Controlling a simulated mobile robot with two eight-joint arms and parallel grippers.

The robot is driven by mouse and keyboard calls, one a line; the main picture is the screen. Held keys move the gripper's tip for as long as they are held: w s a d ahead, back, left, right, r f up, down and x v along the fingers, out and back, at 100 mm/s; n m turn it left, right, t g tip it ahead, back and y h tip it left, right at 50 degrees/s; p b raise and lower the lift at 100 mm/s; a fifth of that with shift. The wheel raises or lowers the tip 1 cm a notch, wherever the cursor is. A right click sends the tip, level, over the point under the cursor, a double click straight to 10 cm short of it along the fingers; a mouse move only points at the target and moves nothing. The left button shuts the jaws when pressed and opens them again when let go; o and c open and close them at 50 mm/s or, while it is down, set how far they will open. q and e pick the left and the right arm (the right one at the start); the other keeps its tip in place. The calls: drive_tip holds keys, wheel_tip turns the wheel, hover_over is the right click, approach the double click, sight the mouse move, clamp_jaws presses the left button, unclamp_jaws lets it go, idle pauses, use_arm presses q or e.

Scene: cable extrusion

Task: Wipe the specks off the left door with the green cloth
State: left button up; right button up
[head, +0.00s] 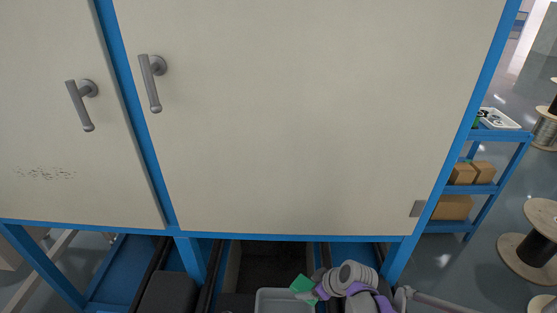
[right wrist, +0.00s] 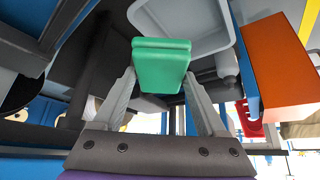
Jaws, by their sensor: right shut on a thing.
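The left door (head: 60,120) is a cream panel in a blue frame, with a grey handle (head: 81,105) near its right edge. A patch of small dark specks (head: 45,174) lies low on it. The green cloth (head: 303,286) is low in the head view, at my right gripper (head: 312,293). In the right wrist view the cloth (right wrist: 161,65) is a folded green block between the two fingers, and the gripper is shut on it. The gripper is low and to the right of the specks, well apart from the left door. My left gripper is not in view.
The right door (head: 310,110) is closed, with its own handle (head: 152,82). A grey tray (head: 282,301) is beside my right gripper. A blue shelf cart (head: 485,185) with cardboard boxes and cable spools (head: 535,240) stand at the right. The space before both doors looks clear.

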drive_tip(key=w+d+r+m+t+h, duration=0.2)
drive_tip(key=d+r+m+h, duration=0.3)
drive_tip(key=d+r+m, duration=0.5)
use_arm(q)
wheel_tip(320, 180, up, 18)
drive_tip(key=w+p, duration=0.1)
drive_tip(key=p, duration=1.5)
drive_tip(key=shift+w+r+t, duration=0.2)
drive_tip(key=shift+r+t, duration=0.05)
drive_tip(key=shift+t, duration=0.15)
use_arm(e)
wheel_tip(320, 180, up, 12)
drive_tip(key=s+a, duration=0.1)
drive_tip(key=s, duration=0.1)
drive_tip(key=shift+a+n, duration=0.2)
drive_tip(key=shift+n, duration=0.1)
